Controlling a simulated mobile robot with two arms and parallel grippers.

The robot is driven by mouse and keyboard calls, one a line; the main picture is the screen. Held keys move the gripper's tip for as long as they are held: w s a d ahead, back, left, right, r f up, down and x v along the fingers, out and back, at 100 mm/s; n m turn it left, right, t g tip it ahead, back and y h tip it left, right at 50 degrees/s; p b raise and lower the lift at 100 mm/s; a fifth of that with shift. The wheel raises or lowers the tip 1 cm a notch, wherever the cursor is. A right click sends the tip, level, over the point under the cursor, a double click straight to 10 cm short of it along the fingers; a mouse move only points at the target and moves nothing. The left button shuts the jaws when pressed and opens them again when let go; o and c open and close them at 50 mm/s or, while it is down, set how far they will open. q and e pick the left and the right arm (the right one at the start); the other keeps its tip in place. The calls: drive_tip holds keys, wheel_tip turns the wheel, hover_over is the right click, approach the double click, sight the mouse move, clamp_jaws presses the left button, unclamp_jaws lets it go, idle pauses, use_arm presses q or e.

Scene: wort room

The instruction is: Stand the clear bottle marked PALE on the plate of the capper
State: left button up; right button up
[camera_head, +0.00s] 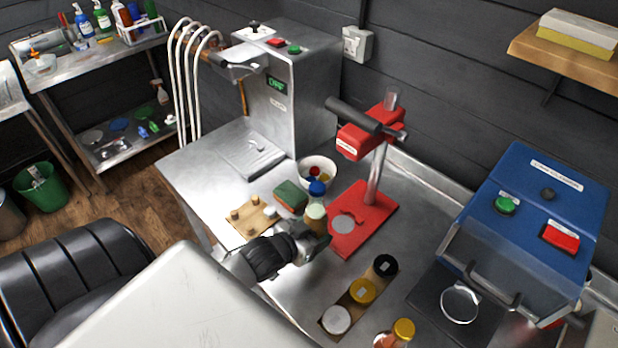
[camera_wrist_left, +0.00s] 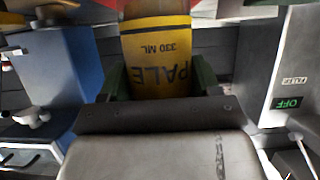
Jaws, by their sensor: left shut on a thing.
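My left gripper (camera_head: 312,236) is shut on the bottle marked PALE. In the left wrist view the bottle's yellow label (camera_wrist_left: 158,62) reads PALE and 330 ML, between the green finger pads. In the head view the bottle (camera_head: 316,213) shows only in part above the fingers. A blue top (camera_head: 317,187) shows just behind; I cannot tell whether it belongs to this bottle. The red capper (camera_head: 374,210) stands to the right, with a round grey plate (camera_head: 343,224) on its base. The plate looks empty, with the bottle left of it. My right gripper is not in view.
A bowl of coloured caps (camera_head: 318,165), a green sponge (camera_head: 290,195) and a wooden board with pegs (camera_head: 246,217) lie close by. A holder with several round-topped items (camera_head: 350,304) is in front. A blue machine (camera_head: 540,220) stands right; a steel machine (camera_head: 275,90) stands behind.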

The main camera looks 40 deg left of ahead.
use_arm(q)
drive_tip(key=shift+w+d+f+b, duration=0.1)
drive_tip(key=shift+w+d+b, duration=0.15)
drive_tip(key=shift+w+b, duration=1.15)
drive_tip(key=shift+w+d+f+b, duration=0.1)
drive_tip(key=shift+w+d+b, duration=0.35)
drive_tip(key=shift+w, duration=1.8)
drive_tip(key=shift+w+d+b, duration=0.1)
drive_tip(key=shift+w+b, duration=0.95)
drive_tip(key=shift+w, duration=0.8)
drive_tip(key=shift+w+r+p, duration=0.1)
drive_tip(key=shift+r+p, duration=0.1)
drive_tip(key=shift+p, duration=0.25)
drive_tip(key=shift+f, duration=0.1)
drive_tip(key=shift+p, duration=0.55)
drive_tip(key=shift+f, duration=0.4)
drive_tip(key=shift+p, duration=0.5)
